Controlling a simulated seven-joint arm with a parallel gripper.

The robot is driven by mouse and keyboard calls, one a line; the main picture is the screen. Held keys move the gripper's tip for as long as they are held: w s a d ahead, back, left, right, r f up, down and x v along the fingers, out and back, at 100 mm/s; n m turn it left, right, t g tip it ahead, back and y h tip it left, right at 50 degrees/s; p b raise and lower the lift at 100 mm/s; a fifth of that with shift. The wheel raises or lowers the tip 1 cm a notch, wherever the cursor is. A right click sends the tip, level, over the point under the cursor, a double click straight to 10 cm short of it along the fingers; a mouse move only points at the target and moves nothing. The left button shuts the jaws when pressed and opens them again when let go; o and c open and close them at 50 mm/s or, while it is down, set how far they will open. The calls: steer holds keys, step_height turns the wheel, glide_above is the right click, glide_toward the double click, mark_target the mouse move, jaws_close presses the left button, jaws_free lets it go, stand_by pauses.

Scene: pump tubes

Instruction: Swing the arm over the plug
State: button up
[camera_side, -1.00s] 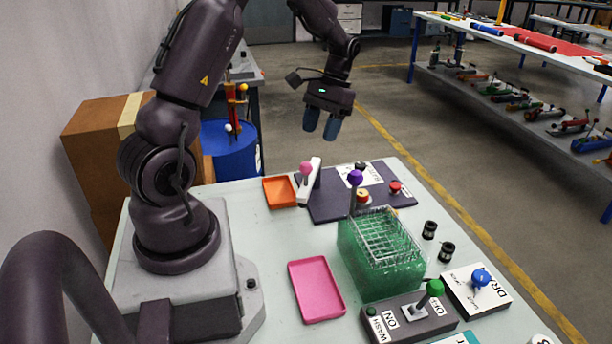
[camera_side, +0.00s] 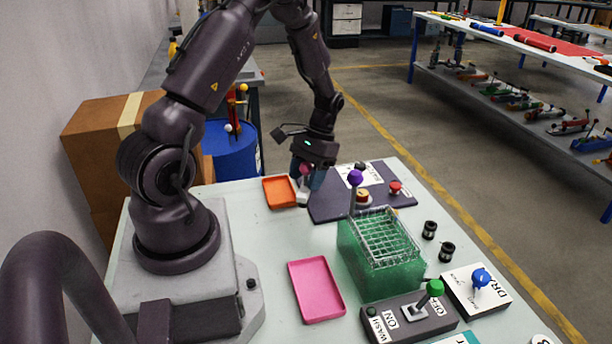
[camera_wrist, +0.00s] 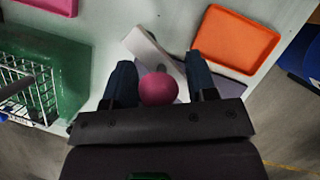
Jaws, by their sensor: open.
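The white arm (camera_side: 302,196) with a pink ball knob (camera_side: 305,169) stands at the back left of the dark base plate (camera_side: 330,208). My gripper (camera_side: 307,180) is lowered at the knob, with its dark blue fingers on either side of it. In the wrist view the pink knob (camera_wrist: 158,88) lies between the two open fingers, with visible gaps, and the white arm (camera_wrist: 150,45) extends beyond it. A small red-and-yellow round part (camera_side: 362,196) sits on the plate to the right; I cannot tell whether it is the plug.
A red knob (camera_side: 395,187) is at the plate's right. An orange tray (camera_side: 279,191) lies left of the white arm and a pink tray (camera_side: 316,290) lies in front.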

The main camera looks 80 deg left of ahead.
steer(key=shift+f, duration=0.1)
jaws_close()
steer(key=w+a+n+t+h, duration=0.1)
steer(key=w+n+t, duration=0.3)
steer(key=w+n, duration=0.8)
steer(key=shift+a+n+t+h, duration=0.3)
steer(key=shift+n+h, duration=0.4)
steer(key=shift+n, duration=0.3)
steer(key=shift+w, duration=0.1)
